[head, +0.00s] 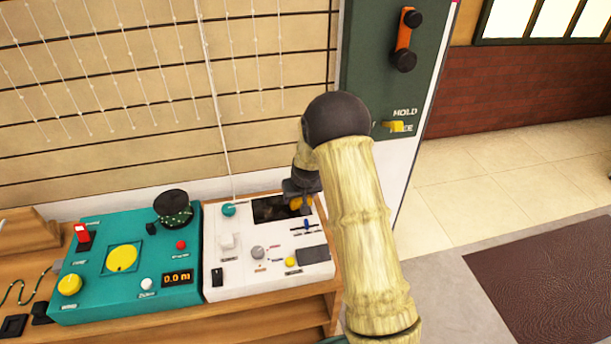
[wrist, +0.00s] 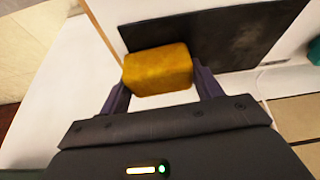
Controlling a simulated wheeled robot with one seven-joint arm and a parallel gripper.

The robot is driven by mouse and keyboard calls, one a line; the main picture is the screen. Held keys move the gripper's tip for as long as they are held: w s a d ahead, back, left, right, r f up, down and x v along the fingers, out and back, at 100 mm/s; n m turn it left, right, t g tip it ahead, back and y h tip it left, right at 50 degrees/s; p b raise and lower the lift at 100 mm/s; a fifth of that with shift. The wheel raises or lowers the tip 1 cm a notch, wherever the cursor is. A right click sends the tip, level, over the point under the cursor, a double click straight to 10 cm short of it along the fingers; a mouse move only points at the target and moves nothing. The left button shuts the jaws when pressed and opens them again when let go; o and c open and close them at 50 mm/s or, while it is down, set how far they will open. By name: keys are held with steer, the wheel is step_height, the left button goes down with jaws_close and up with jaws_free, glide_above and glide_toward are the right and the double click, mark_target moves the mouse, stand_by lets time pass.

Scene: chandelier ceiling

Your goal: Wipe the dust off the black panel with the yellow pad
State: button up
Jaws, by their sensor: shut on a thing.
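The yellow pad (wrist: 157,70) is held between the two fingers of my gripper (wrist: 162,88) in the wrist view. The black panel (wrist: 215,38) lies just beyond the pad, set in a white surface, with faint greyish smudges on it. The pad overlaps the panel's near left edge in the picture; I cannot tell whether it touches. In the head view the panel (head: 271,208) is at the top of the white console, and my gripper (head: 303,199) is over its right end with the yellow pad (head: 297,203) partly showing.
The white console (head: 222,281) has knobs, a slider and switches close below the panel. A teal console (head: 105,290) with a dark round knob stands to the left. A green post (head: 385,75) with an orange handle (head: 405,38) rises behind my arm. Open floor lies right.

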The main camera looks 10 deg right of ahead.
steer(key=shift+d, duration=0.5)
steer(key=shift+r+p, duration=0.3)
steer(key=shift+p, duration=0.15)
step_height(320, 180, up, 3)
steer(key=shift+f+p, duration=0.1)
steer(key=shift+p, duration=0.5)
steer(key=shift+r+p, duration=1.75)
steer(key=shift+r, duration=0.6)
steer(key=shift+s+f, duration=0.1)
steer(key=shift+s+f, duration=0.2)
steer(key=shift+s, duration=0.1)
steer(key=shift+m, duration=0.4)
steer(key=s+f, duration=0.1)
steer(key=s, duration=0.3)
steer(key=s+f, duration=0.1)
steer(key=s, duration=0.3)
steer(key=s+f, duration=0.1)
steer(key=s, duration=0.3)
steer(key=shift+s+a+f, duration=0.15)
steer(key=shift+s+f, duration=0.1)
steer(key=shift+f, duration=0.1)
